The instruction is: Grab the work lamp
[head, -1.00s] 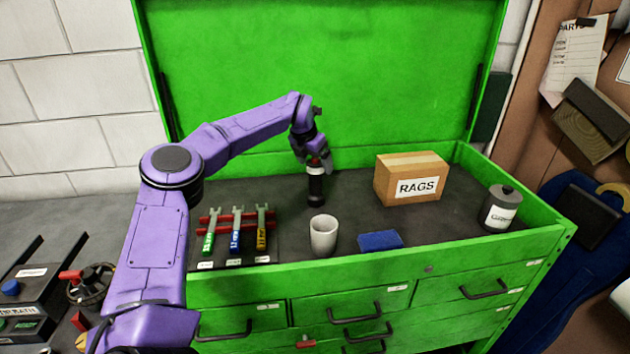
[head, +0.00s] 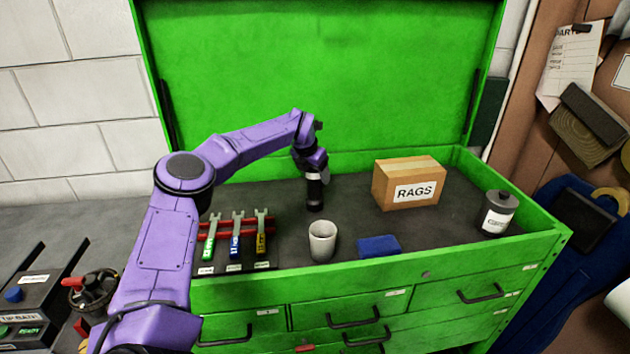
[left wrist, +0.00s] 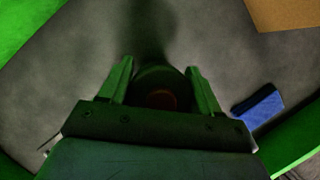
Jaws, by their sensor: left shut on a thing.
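The work lamp (head: 315,193) is a black upright cylinder with a pale band near its top. It stands on the dark top of the green tool chest, behind the white cup. My left gripper (head: 313,172) comes down over it from above and is shut on its upper part. In the left wrist view the round lamp top (left wrist: 160,95) sits between the two fingers, with a dull reddish patch in its middle. The gripper hides part of the lamp's top. My right gripper is not in view.
A white cup (head: 322,241) stands in front of the lamp, with a blue cloth or block (head: 379,246) beside it. Several wrenches (head: 236,237) lie on a red rack at left. A RAGS box (head: 408,184) and a grey canister (head: 498,213) stand at right. The lid (head: 320,80) rises behind.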

